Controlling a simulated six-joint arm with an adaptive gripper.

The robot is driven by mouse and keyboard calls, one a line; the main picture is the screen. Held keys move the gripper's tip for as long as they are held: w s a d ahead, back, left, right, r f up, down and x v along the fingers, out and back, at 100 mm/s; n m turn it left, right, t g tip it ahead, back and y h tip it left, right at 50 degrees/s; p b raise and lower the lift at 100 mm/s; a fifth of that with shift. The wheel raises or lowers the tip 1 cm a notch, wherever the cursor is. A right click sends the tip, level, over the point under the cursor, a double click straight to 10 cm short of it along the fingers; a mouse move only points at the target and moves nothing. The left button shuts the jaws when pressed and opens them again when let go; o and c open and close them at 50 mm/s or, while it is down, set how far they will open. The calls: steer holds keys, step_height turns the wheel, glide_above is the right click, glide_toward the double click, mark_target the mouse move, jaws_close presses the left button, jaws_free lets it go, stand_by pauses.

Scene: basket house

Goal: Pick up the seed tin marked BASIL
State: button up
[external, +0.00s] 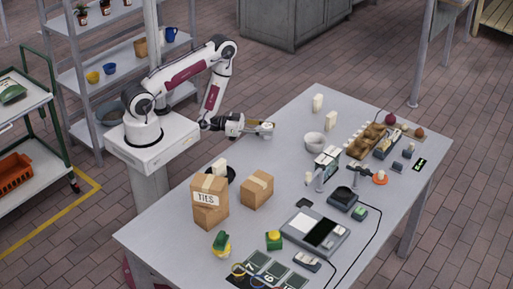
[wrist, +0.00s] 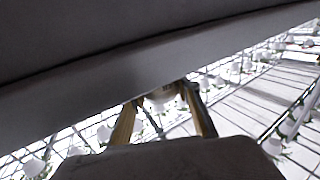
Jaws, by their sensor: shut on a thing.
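My gripper (external: 268,128) is level above the table's back left edge, pointing right. In the wrist view its two tan fingers (wrist: 165,115) close on a small pale, rounded object (wrist: 163,95). Most of this object is hidden by a large dark grey shape, and no marking on it can be read. Small cream upright blocks stand on the table at the back (external: 317,102), in front of that one (external: 330,121), and by the boxes (external: 220,167). No BASIL lettering is legible, so I cannot tell which thing is the tin.
A white bowl (external: 314,140) stands right of my gripper. Cardboard boxes (external: 209,202) stand at the front left. A tray of brown items (external: 373,141), a scale-like device (external: 314,231) and a black device (external: 347,198) occupy the right and front. The back left tabletop is mostly clear.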

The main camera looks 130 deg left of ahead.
mark_target(267, 125)
steer(key=shift+r, duration=0.2)
steer(key=shift+r, duration=4.75)
